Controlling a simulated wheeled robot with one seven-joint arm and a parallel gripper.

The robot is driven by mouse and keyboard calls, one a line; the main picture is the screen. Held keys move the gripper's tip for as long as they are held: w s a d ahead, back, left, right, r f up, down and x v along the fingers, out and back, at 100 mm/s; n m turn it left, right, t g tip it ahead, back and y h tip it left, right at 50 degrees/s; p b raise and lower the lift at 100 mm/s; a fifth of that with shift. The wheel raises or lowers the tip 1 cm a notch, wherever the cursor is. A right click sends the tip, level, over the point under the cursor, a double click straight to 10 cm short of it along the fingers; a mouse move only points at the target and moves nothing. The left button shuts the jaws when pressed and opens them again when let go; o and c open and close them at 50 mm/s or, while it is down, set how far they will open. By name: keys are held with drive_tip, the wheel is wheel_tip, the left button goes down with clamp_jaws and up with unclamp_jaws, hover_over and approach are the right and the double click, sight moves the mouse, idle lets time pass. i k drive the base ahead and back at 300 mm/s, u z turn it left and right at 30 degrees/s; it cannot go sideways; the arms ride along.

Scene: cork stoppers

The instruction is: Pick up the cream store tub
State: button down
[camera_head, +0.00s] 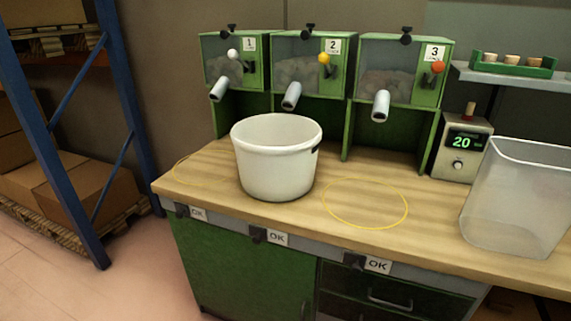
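The cream tub (275,170) stands upright on the wooden counter (365,235), in front of the dispensers numbered 1 and 2. It is round and widens slightly towards its rim. A dark handle or slot shows on its right side near the rim. Its inner wall shows at the back, and the part of the inside that I can see looks empty; its bottom is hidden. My gripper is not in view.
Three green dispensers (325,65) with spouts stand behind the tub. A translucent bin (515,200) is at the right, near a box (462,148) displaying 20. A yellow circle (365,203) marks bare counter between them. Blue shelving (60,150) with cartons stands left.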

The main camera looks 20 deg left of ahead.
sight(276, 155)
drive_tip(key=u, duration=1.25)
drive_tip(key=i, duration=0.6)
drive_tip(key=u, duration=0.55)
